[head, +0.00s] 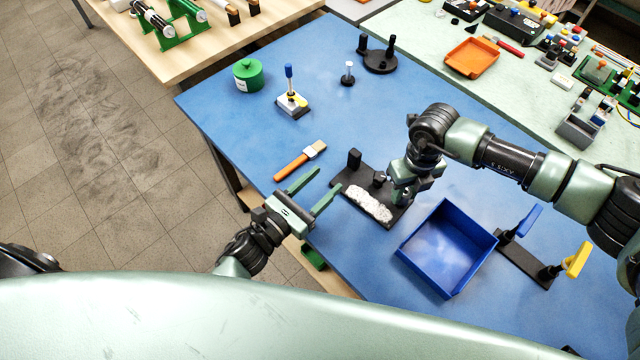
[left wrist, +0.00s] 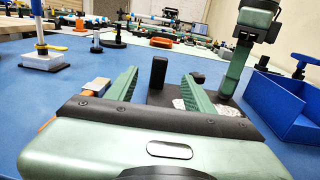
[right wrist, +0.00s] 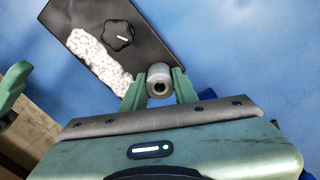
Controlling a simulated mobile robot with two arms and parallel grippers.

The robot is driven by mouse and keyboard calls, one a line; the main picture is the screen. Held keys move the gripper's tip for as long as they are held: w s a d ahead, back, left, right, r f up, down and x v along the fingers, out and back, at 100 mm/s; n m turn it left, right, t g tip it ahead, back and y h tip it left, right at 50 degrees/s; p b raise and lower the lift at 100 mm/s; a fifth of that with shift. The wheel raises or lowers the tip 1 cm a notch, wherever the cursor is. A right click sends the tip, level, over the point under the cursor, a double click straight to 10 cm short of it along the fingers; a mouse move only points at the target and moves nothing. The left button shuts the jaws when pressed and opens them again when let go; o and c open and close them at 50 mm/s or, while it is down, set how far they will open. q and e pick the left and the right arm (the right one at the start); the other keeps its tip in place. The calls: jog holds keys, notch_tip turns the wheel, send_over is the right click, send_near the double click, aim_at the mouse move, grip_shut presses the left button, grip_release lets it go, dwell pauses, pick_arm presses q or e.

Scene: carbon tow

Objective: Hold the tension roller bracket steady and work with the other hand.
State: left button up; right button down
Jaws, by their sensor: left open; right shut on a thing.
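The tension roller bracket (head: 364,177) is a black plate on the blue table, with an upright black post, a black knob (right wrist: 118,35) and a white fluffy mass (head: 368,203) along its near side. My right gripper (right wrist: 158,76) is shut on a grey roller (right wrist: 158,87) at the plate's right end; the head view hides most of this grip behind my arm. My left gripper (head: 329,179) is open and empty, left of the bracket and pointing at it. In the left wrist view the bracket's post (left wrist: 159,72) stands beyond and between the open fingers.
A blue bin (head: 449,246) stands right of the bracket, with a black base carrying blue and yellow handles (head: 577,260) beyond. A brush (head: 300,160) lies near my left gripper. A green pot (head: 248,76) and a white block with a blue-handled tool (head: 292,103) stand farther back.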

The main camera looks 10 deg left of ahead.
aim_at(352, 156)
pick_arm(q)
jog(key=x, duration=1.1)
jog(key=shift+w+d, duration=0.2)
jog(key=shift+w, duration=0.05)
grip_shut()
jog(key=shift+c, duration=1.2)
grip_release()
jog(key=c, duration=0.8)
grip_shut()
